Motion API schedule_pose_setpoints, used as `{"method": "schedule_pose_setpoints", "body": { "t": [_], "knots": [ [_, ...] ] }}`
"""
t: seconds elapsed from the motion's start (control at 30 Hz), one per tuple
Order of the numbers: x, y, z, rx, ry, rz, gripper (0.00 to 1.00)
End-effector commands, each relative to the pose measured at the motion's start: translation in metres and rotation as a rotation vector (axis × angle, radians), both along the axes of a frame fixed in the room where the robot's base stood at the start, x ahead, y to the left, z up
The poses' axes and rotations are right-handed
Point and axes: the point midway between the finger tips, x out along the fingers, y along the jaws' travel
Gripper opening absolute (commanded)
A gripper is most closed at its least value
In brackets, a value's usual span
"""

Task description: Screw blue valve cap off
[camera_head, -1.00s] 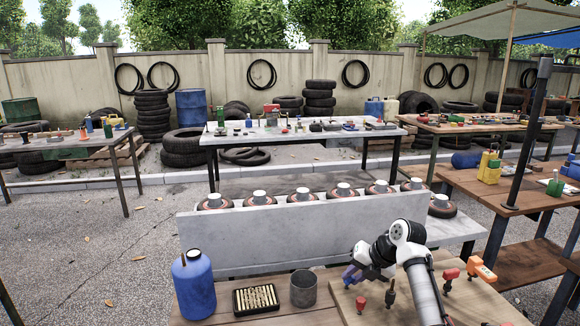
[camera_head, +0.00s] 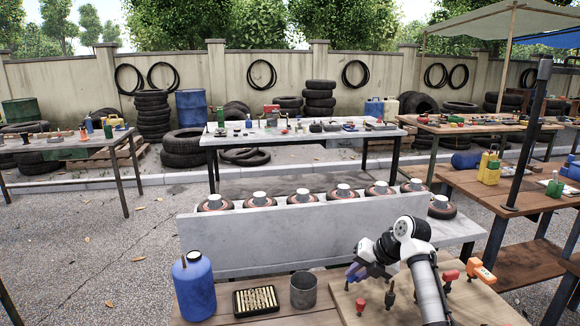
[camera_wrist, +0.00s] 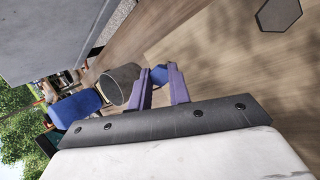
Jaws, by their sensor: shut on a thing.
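My gripper (camera_head: 353,272) has purple fingers and is above the front wooden bench, near the grey metal cup. In the wrist view the fingers (camera_wrist: 159,77) are shut on a small blue piece (camera_wrist: 158,75), which looks like the blue valve cap; the fingers hide part of it. In the head view I cannot tell the cap from the fingers. It is held clear of the wheels. Several small wheels with pale hubs (camera_head: 343,190) stand in a row behind the grey panel (camera_head: 300,240). Their valves are too small to make out.
A blue jug (camera_head: 194,285), a tray of brass pieces (camera_head: 256,300) and the grey cup (camera_head: 303,290) stand left of my gripper.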

Motion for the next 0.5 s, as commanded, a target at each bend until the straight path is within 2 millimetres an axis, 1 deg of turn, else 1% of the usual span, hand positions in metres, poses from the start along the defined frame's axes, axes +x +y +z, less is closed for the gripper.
{"method": "schedule_pose_setpoints", "body": {
  "t": [0.5],
  "knots": [
    [0.000,-0.011,0.019,0.000,0.000,0.000,0.00]
  ]
}}
